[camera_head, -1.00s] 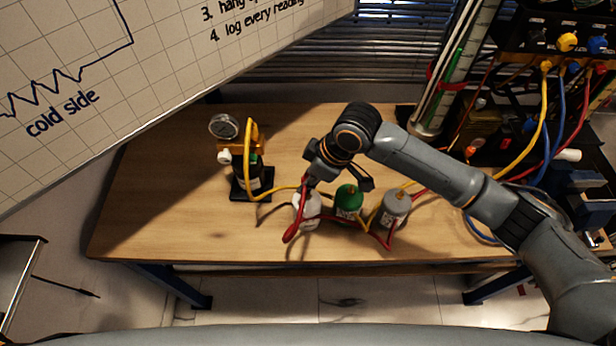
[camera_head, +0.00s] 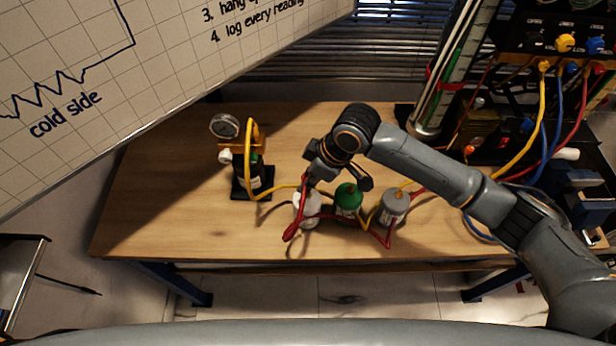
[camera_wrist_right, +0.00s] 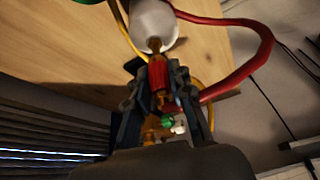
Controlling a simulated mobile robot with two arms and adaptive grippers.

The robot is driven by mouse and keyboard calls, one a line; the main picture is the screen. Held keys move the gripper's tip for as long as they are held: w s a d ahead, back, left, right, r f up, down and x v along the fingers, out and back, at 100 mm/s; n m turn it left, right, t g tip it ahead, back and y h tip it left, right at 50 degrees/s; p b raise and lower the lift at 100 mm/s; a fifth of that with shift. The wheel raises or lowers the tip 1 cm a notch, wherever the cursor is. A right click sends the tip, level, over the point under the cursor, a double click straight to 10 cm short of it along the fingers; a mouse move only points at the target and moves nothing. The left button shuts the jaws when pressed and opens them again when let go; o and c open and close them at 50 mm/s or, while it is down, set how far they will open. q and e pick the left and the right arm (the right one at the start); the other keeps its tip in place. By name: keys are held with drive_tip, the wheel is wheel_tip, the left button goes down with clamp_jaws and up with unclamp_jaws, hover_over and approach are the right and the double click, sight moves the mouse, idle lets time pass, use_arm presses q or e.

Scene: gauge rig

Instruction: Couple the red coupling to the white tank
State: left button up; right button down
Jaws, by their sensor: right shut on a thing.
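The white tank (camera_head: 307,214) stands on the bench, left of the green tank. It also shows at the top of the right wrist view (camera_wrist_right: 153,24), with a brass fitting (camera_wrist_right: 155,44) on its end. My right gripper (camera_head: 309,184) is above the white tank, and in the wrist view its fingers (camera_wrist_right: 155,78) are shut around the red coupling (camera_wrist_right: 158,74). The coupling is in line with the brass fitting, its end close to it; I cannot tell whether they are joined. A red hose (camera_wrist_right: 262,50) loops from the coupling. My left gripper is not in view.
A green tank (camera_head: 348,201) and a grey tank (camera_head: 394,207) stand close on the right, with hoses around them. A gauge stand (camera_head: 252,172) with a yellow hose is on the left. The wooden bench (camera_head: 160,200) is clear at far left.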

drive_tip(key=shift+f, duration=0.3)
drive_tip(key=shift+f+b, duration=0.45)
drive_tip(key=shift+f, duration=0.3)
drive_tip(key=shift+f, duration=0.4)
idle(0.8)
idle(0.4)
drive_tip(key=c, duration=0.8)
unclamp_jaws()
drive_tip(key=shift+r, duration=0.1)
drive_tip(key=v, duration=1.2)
